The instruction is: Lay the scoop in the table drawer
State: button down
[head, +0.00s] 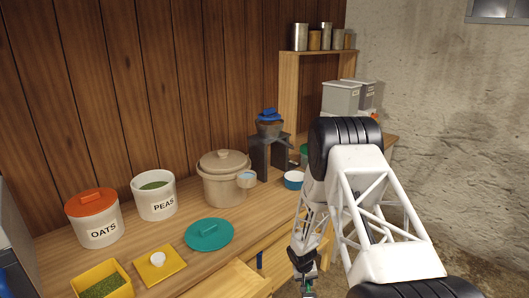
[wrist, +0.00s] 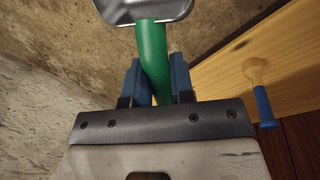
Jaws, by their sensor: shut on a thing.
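My gripper (wrist: 155,72) is shut on the green handle of the scoop (wrist: 152,48) in the wrist view. The scoop's metal bowl (wrist: 143,10) points away from the fingers and is cut off by the top edge. In the head view my gripper (head: 306,284) hangs low in front of the table, right of a pale wooden piece (head: 228,281) jutting from the table front. This looks like the drawer pulled out; its inside is not clearly seen. The gripper is apart from it.
On the table (head: 60,243) stand the OATS jar (head: 102,235), the PEAS jar (head: 155,205), a beige crock (head: 222,188) and a grinder (head: 270,130). A teal lid (head: 209,234) lies near the front. A blue-ended peg (wrist: 263,105) projects from wood at the wrist view's right.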

dwell(0.6)
jog(key=s+a+r+m, duration=0.1)
jog(key=a+r, duration=0.4)
jog(key=r, duration=0.5)
jog(key=s+a+r, duration=0.1)
jog(key=a+r, duration=0.3)
jog(key=r, duration=0.6)
jog(key=a+r+m, duration=0.1)
jog(key=a+r, duration=0.4)
jog(key=r, duration=0.5)
jog(key=s+a+r+m, duration=0.3)
jog(key=s+a, duration=0.6)
jog(key=s+a+r+m+g, duration=0.1)
jog(key=s+a+r+m, duration=0.3)
jog(key=s+a, duration=0.5)
jog(key=shift+s+a+r+g+y, duration=0.2)
jog(key=shift+s+g+y, duration=0.05)
jog(key=shift+g+y, duration=0.05)
jog(key=shift+f, duration=0.2)
jog(key=shift+f, duration=11.4)
